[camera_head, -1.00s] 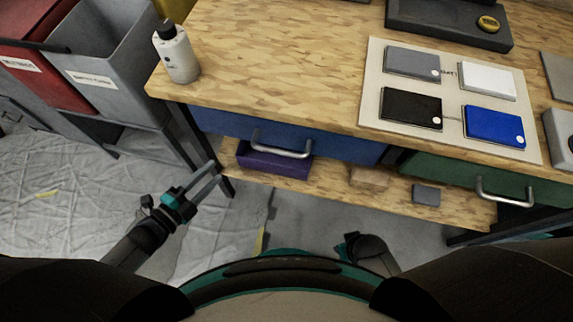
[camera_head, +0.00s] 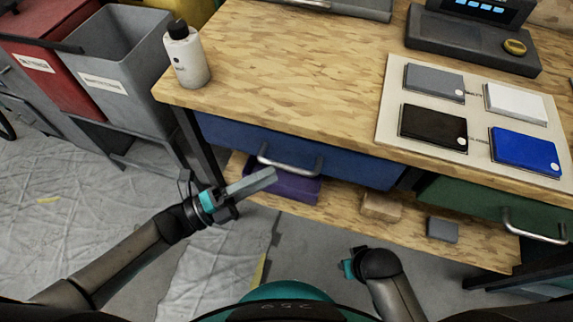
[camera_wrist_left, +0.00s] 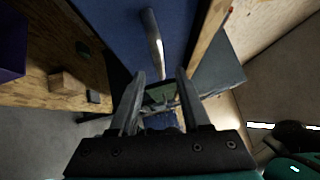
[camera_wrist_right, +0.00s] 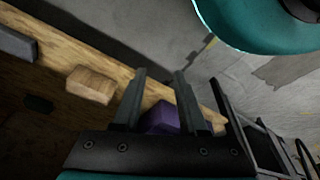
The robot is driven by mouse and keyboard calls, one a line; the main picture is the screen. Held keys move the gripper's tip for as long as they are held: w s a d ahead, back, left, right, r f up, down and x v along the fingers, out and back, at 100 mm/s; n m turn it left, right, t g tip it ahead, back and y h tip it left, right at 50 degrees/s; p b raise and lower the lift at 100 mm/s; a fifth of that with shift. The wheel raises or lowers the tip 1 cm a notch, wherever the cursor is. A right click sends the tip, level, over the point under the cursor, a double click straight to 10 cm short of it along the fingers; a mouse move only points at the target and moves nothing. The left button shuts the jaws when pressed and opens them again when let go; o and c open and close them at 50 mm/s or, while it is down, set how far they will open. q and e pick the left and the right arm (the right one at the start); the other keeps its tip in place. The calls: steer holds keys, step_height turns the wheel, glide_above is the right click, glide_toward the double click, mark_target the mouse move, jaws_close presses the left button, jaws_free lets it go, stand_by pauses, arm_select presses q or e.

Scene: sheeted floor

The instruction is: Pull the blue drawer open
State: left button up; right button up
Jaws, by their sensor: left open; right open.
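The blue drawer (camera_head: 345,163) sits under the wooden tabletop, and its front looks shut in the bench. Its metal bar handle (camera_head: 290,165) is on the left part of the front. The handle also shows in the left wrist view (camera_wrist_left: 152,42), just beyond the fingers and slightly left of them. My left gripper (camera_head: 262,179) is open and empty, just in front of and below the handle, apart from it. My right gripper (camera_wrist_right: 158,80) is open and empty, low under the bench front. Its fingers are mostly hidden in the head view, where its wrist (camera_head: 375,263) shows.
A green drawer (camera_head: 475,203) with its own handle is at right. Below, a shelf (camera_head: 335,215) holds a purple bin (camera_head: 295,188), a wooden block (camera_head: 381,207) and a grey block (camera_head: 442,229). A white bottle (camera_head: 187,60) stands near the tabletop's left corner. Grey and red bins stand left.

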mark_target(286, 166)
arm_select(q)
steer(key=shift+x, duration=2.7)
jaws_close()
